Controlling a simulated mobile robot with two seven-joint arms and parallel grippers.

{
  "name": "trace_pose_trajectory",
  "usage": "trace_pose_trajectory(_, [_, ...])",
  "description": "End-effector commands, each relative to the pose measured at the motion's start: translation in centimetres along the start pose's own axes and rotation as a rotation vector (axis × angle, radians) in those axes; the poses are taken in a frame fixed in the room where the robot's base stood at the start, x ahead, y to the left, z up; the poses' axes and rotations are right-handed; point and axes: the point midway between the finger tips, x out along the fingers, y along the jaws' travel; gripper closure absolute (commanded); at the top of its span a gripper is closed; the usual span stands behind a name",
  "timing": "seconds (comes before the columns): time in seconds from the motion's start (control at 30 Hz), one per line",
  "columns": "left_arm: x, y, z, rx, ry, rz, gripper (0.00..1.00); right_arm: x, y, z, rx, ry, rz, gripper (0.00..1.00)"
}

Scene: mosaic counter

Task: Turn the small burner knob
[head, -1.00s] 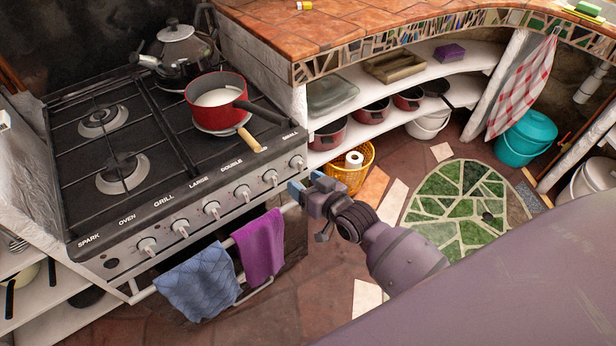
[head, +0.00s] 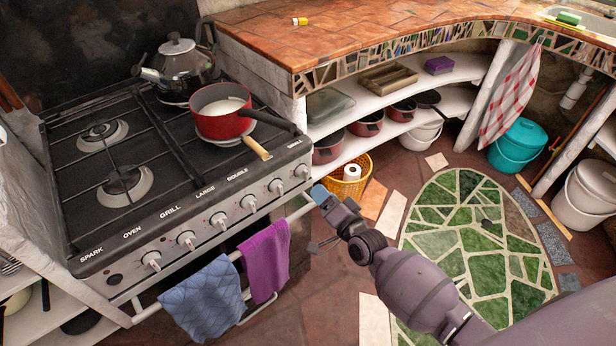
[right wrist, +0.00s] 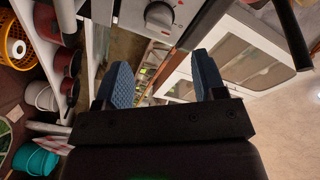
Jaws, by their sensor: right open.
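The stove front (head: 200,240) carries a row of grey knobs under printed labels. A knob (right wrist: 160,15) shows beyond the fingers at the top of that view. My left gripper is out of view.
A red pan (head: 222,112) and a kettle (head: 180,68) stand on the hob. A blue towel (head: 203,300) and a purple towel (head: 265,260) hang on the oven rail (head: 300,212). A yellow basket (head: 347,188) stands on the floor beyond my gripper.

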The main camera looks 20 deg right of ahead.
Motion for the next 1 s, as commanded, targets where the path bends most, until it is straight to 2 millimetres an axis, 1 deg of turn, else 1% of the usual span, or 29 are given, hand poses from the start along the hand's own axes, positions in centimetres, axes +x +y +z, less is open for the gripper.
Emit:
trace_pose_trajectory(0.03, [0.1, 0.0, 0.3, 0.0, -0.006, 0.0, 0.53, 0.9, 0.1, 0.1, 0.0, -0.001, 0.001, 0.36])
trace_pose_trajectory(0.1, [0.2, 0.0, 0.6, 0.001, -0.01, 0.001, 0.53, 2.0, 0.1, 0.1, 0.0, -0.002, 0.001, 0.36])
trace_pose_trajectory(0.3, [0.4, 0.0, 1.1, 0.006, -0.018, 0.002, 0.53, 5.2, 0.2, 0.2, -0.001, -0.002, 0.003, 0.36])
trace_pose_trajectory(0.5, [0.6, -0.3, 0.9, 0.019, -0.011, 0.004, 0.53, 7.5, 0.2, 0.2, -0.002, -0.002, 0.003, 0.36])
trace_pose_trajectory(0.7, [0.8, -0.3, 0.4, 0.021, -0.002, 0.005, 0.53, 8.4, 0.1, 0.1, -0.003, -0.002, 0.002, 0.36])
trace_pose_trajectory(0.97, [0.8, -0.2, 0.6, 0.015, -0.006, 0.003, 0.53, 8.6, 0.1, 0.0, -0.003, -0.001, 0.002, 0.36])
trace_pose_trajectory(1.0, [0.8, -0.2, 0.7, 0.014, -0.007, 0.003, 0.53, 8.6, 0.1, 0.0, -0.003, -0.001, 0.002, 0.38])
